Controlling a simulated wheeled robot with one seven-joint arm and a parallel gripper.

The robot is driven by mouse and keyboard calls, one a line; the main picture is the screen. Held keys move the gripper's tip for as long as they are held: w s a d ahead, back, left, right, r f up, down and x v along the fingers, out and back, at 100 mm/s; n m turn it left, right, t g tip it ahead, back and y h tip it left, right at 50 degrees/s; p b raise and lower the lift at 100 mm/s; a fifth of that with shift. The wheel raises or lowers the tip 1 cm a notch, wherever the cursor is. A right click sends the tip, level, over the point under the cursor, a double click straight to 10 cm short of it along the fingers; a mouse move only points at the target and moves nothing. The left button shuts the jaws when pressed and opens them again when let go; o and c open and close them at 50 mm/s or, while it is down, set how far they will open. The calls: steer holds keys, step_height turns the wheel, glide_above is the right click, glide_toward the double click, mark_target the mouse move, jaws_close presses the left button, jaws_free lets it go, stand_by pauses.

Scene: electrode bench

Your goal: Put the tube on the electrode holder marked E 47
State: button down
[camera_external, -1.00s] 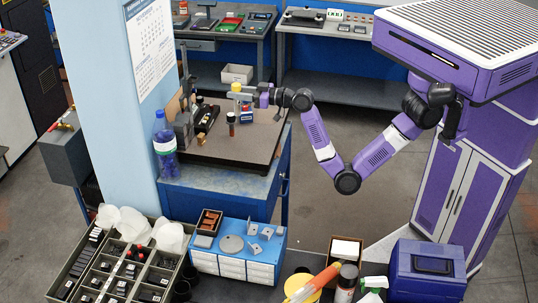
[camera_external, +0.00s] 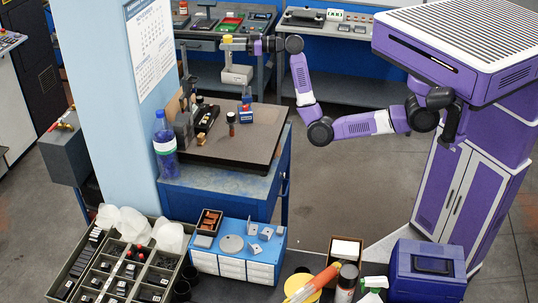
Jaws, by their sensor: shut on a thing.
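No E 47 marking is readable, so I cannot tell which thing is that electrode holder.
The dark bench top (camera_external: 225,152) is mostly clear at its front and right. A black device (camera_external: 207,118) and a blue bottle (camera_external: 165,135) stand at its left, beside the pale column (camera_external: 130,110).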

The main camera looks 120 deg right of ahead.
steer(key=shift+w+a+f, duration=0.15)
steer(key=shift+w+f, duration=0.15)
steer(key=shift+f, duration=0.1)
steer(key=shift+y, duration=0.3)
step_height(320, 180, down, 20)
steer(key=shift+a+r+p, duration=0.1)
steer(key=shift+r+p, duration=0.05)
steer(key=shift+p, duration=0.9)
steer(key=shift+f, duration=0.2)
steer(key=c, duration=1.1)
jaws_free()
steer(key=shift+r, duration=0.15)
steer(key=b+v, duration=0.1)
steer(key=v, duration=0.5)
steer(key=b+v, duration=0.1)
steer(key=v, duration=0.5)
